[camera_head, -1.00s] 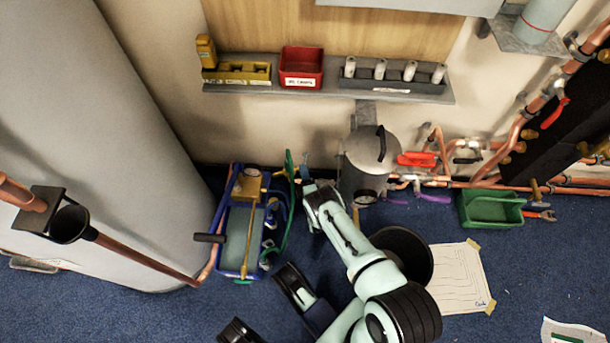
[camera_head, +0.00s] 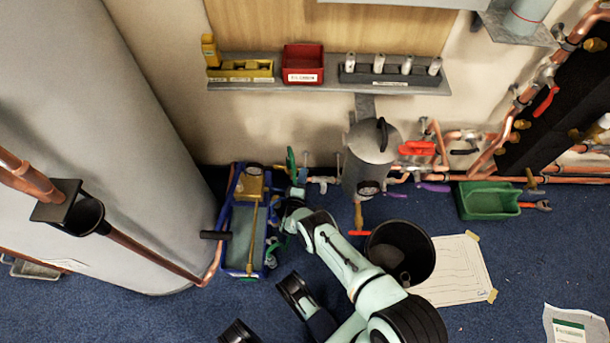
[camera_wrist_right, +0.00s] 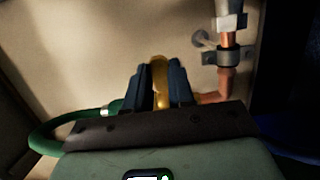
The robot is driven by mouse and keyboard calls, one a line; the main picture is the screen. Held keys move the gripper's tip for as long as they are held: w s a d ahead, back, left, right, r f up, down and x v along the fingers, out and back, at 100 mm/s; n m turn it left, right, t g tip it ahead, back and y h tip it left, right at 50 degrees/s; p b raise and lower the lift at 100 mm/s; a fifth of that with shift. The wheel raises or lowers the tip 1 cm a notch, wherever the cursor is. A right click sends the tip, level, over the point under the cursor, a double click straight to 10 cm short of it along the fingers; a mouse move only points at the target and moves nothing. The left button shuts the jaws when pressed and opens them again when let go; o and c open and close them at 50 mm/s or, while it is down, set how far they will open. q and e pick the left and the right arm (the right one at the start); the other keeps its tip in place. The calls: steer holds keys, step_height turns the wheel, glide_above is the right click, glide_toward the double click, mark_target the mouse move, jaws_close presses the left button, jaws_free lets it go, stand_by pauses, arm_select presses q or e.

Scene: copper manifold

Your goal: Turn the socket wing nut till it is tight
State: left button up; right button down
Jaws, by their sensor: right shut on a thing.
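In the right wrist view, my right gripper (camera_wrist_right: 161,88) is shut on a brass-yellow piece (camera_wrist_right: 160,70), which looks like the socket wing nut. It stands upright between the two dark fingers, and only its upper part shows. The fingers hide the rest, so its thread and seating cannot be seen. A green hose (camera_wrist_right: 48,140) curves in from the left towards the fingers. In the head view, my right gripper (camera_head: 295,195) is small and partly hidden by its own wrist, beside the green hose (camera_head: 291,163). My left gripper cannot be made out.
A blue pump cart (camera_head: 232,240) stands left of my right gripper, and a grey cylinder (camera_head: 368,165) right of it. A black bucket (camera_head: 425,262) stands near my right arm. Copper pipe (camera_wrist_right: 227,85) runs close right of the fingers.

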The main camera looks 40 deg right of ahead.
steer(key=shift+s+a+m+g+h, duration=0.1)
steer(key=shift+a+m+g+h, duration=0.3)
steer(key=shift+m+g+h, duration=0.4)
steer(key=shift+g, duration=0.3)
steer(key=c, duration=1)
jaws_free()
steer(key=shift+o, duration=0.2)
